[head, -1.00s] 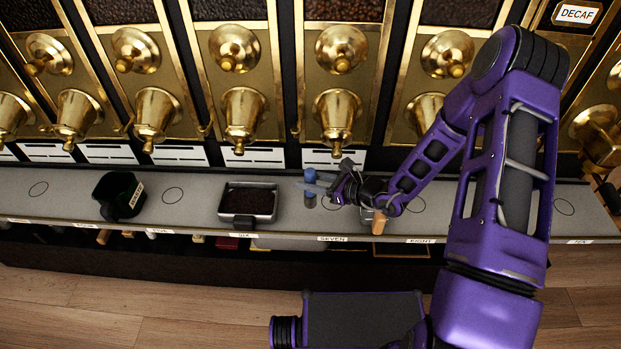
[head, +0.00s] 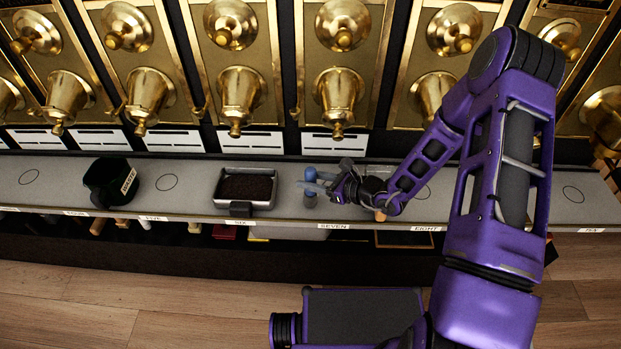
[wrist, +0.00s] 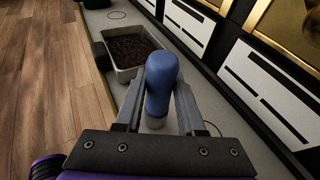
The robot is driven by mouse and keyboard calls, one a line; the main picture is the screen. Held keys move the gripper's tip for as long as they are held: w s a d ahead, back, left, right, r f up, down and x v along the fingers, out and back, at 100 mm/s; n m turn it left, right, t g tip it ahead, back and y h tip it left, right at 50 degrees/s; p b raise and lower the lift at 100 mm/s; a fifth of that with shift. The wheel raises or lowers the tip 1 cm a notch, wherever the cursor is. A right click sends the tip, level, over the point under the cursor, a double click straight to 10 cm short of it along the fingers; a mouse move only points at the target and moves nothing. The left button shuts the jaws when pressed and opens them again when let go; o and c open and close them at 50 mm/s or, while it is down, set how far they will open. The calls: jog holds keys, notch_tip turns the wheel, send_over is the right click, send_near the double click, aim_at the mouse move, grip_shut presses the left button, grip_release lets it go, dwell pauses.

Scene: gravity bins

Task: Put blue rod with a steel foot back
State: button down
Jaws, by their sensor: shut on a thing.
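The blue rod (wrist: 160,82) is upright between the two fingers of my gripper (wrist: 158,105) in the wrist view. Its pale steel foot (wrist: 155,123) shows below the blue part. In the head view the rod (head: 310,186) and my gripper (head: 318,186) are at the grey shelf (head: 200,198), right of the metal tray and close to the label SEVEN (head: 333,226). I cannot tell whether the foot touches the shelf. A drawn circle on the shelf (wrist: 212,129) shows partly, just right of the right finger in the wrist view.
A metal tray of dark beans (head: 245,187) stands left of the rod, above label SIX. A dark green scoop (head: 107,182) stands farther left. Brass bin spouts (head: 334,95) hang behind the shelf. Empty circles (head: 166,182) mark bare shelf.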

jog(key=shift+f, duration=0.5)
dwell(0.5)
jog(key=shift+c, duration=2.2)
grip_release()
jog(key=shift+d, duration=0.1)
jog(key=p+v, duration=0.1)
jog(key=v, duration=1.6)
jog(key=shift+p, duration=0.4)
jog(key=shift+d+r, duration=0.1)
